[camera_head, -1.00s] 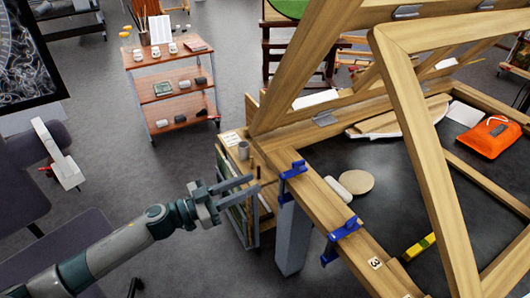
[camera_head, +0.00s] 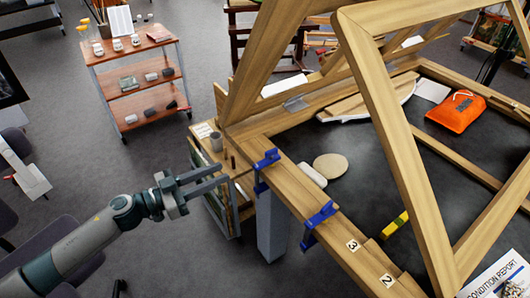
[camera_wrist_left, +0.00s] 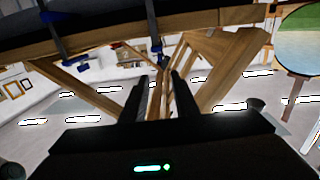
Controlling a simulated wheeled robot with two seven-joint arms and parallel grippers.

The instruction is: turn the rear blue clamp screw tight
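Two blue clamps grip the left beam of a large wooden frame (camera_head: 289,190). The rear blue clamp (camera_head: 266,158) is farther back, and the front blue clamp (camera_head: 318,214) is nearer. My left gripper (camera_head: 226,173) is left of the rear clamp, apart from it, with its fingers pointing right. It is open and empty, with a gap between the fingers. In the left wrist view the two dark fingers (camera_wrist_left: 162,78) stand apart below the beam (camera_wrist_left: 110,38). Blue clamp parts (camera_wrist_left: 56,67) show there at the left; I cannot tell which clamp. My right gripper is not visible.
A shelf cart (camera_head: 135,84) is at the back left. An orange pouch (camera_head: 455,111) and a round tan pad (camera_head: 330,167) lie inside the frame. Slanted wooden beams (camera_head: 405,150) rise at right.

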